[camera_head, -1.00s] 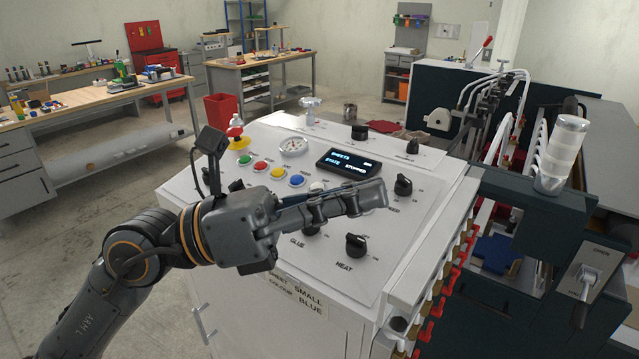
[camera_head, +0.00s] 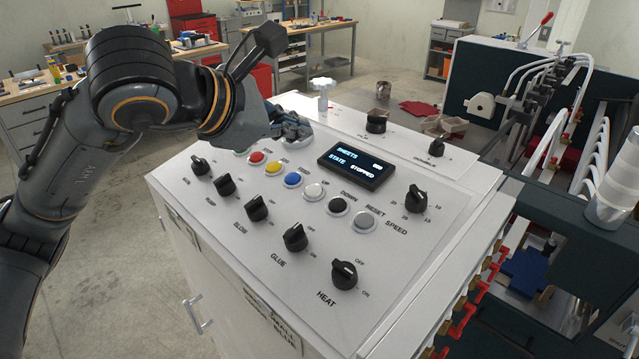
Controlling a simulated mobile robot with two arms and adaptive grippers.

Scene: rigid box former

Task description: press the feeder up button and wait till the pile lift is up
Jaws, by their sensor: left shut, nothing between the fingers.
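The control panel (camera_head: 220,225) has a row of round buttons: red (camera_head: 256,158), yellow (camera_head: 274,169), blue (camera_head: 293,180), white (camera_head: 314,191), black (camera_head: 338,207) and grey (camera_head: 362,222). The black one is labelled DOWN and the grey one RESET. The white one is just left of DOWN; its own label is too small to read surely. My left gripper (camera_head: 302,132) is shut and empty over the back left of the panel, behind the coloured buttons and apart from the white one. It hides the gauge. I cannot make out the pile lift. My right gripper is out of view.
The display (camera_head: 356,167) reads SHEETS and STATE STOPPED. Black knobs (camera_head: 295,237) stand up along the panel front. Machine parts with white hoses (camera_head: 540,75) fill the right side.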

